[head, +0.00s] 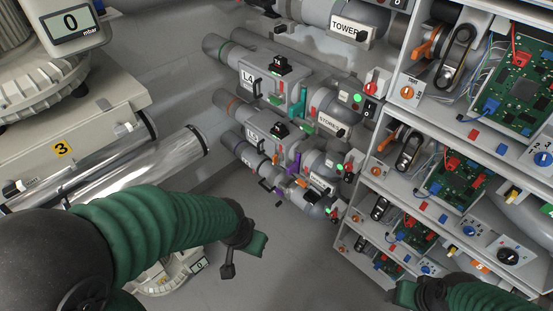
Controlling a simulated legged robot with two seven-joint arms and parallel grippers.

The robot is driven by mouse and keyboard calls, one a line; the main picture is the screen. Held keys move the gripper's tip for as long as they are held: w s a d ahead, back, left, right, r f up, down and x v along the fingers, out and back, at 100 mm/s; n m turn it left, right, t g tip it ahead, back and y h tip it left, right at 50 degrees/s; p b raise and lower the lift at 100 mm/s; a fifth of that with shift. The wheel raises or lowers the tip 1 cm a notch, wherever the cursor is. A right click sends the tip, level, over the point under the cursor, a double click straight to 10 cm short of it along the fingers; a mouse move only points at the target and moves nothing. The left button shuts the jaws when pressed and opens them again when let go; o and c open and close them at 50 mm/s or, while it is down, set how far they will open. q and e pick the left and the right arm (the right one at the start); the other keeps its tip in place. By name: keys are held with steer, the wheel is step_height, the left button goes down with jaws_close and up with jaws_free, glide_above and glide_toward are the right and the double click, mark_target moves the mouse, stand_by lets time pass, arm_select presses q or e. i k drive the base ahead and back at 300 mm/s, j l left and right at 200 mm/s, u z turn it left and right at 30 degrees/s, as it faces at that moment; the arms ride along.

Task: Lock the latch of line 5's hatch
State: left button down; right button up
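A grey tube labelled L5 (252,133) runs in the middle of the head view, below the tube labelled L4 (247,77).
Shelves with green circuit boards (520,85) and orange and black levers fill the right side. Clear grey floor (300,250) lies between.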

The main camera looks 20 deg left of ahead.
mark_target(275, 158)
steer(key=i+j, duration=0.2)
steer(key=i+j+z, duration=0.1)
steer(key=j, duration=0.35)
steer(key=i+j, duration=0.25)
steer(key=j+z, duration=0.05)
steer(key=j, duration=0.05)
